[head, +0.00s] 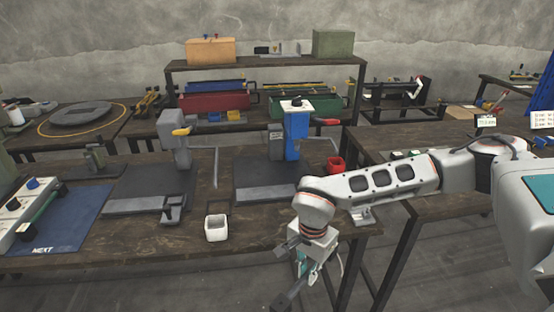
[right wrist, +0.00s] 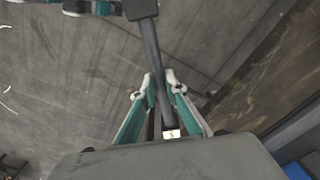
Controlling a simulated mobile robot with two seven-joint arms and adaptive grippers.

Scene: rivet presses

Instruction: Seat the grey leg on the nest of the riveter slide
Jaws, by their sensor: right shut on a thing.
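My right gripper (head: 312,272) is shut on the grey leg, in front of the bench's near edge. In the right wrist view the leg (right wrist: 151,52) is a dark grey bar between the teal fingers (right wrist: 160,92), with a wider block at its far end. In the head view a dark end of the leg (head: 281,302) shows below the gripper. A grey press (head: 175,150) and a blue press (head: 297,135) stand on the bench, each with a grey slide bar in front (head: 135,205), (head: 266,193). I cannot tell which slide carries the nest. My left gripper is out of view.
A white box (head: 216,230) stands near the bench's front edge. A red cup (head: 335,164) stands right of the blue press. A blue mat (head: 55,228) lies at left. A small silver fixture (head: 362,216) sits under my right arm. Open floor lies before the bench.

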